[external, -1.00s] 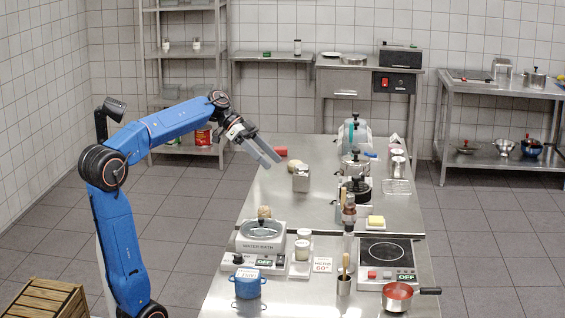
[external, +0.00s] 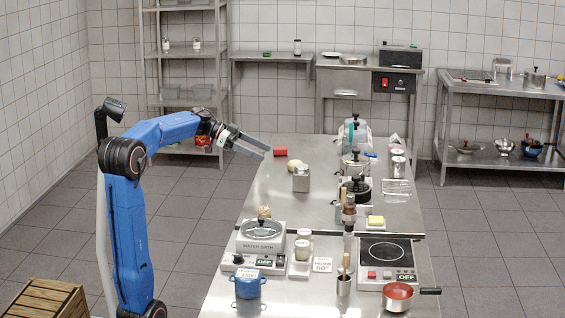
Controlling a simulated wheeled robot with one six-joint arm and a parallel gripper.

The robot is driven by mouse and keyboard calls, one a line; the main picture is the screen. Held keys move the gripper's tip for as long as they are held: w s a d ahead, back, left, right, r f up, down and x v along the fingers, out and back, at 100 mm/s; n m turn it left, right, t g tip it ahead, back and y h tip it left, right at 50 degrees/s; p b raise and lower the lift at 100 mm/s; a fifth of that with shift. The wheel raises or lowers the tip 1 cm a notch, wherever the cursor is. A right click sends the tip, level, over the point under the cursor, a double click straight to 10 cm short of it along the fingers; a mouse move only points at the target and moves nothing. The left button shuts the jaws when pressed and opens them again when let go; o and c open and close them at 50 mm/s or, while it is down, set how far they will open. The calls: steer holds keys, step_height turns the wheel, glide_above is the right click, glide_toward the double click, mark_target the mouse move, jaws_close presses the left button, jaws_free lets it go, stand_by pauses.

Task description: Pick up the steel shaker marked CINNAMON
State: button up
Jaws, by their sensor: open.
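My gripper (external: 266,152) is open and empty, with its fingers pointing right over the left edge of the far table. Its tips are just left of a red cylinder (external: 281,151) in the picture; I cannot tell the gap in depth. No CINNAMON marking is readable, so I cannot tell which thing is the shaker. A steel container (external: 301,181) stands upright on the table, to the right of and nearer than my gripper. Two small pale-pink-and-steel jars (external: 397,168) stand near the table's right edge.
A water bath (external: 262,236), blue pot (external: 248,288), hotplate (external: 386,252) and red-filled pan (external: 397,291) crowd the near table. Pots and a teal-sided appliance (external: 350,132) stand along the right. The far table's left part is fairly clear.

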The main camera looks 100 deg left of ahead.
glide_toward(302, 171)
steer(key=w+f, duration=0.1)
steer(key=w+a+f, duration=0.1)
steer(key=w, duration=0.1)
steer(key=w+a+f, duration=0.1)
steer(key=shift+w, duration=0.15)
steer(key=shift+f+x, duration=0.2)
steer(key=shift+x, duration=2.45)
steer(key=c, duration=1.2)
steer(key=shift+c, duration=0.2)
steer(key=shift+r, duration=0.15)
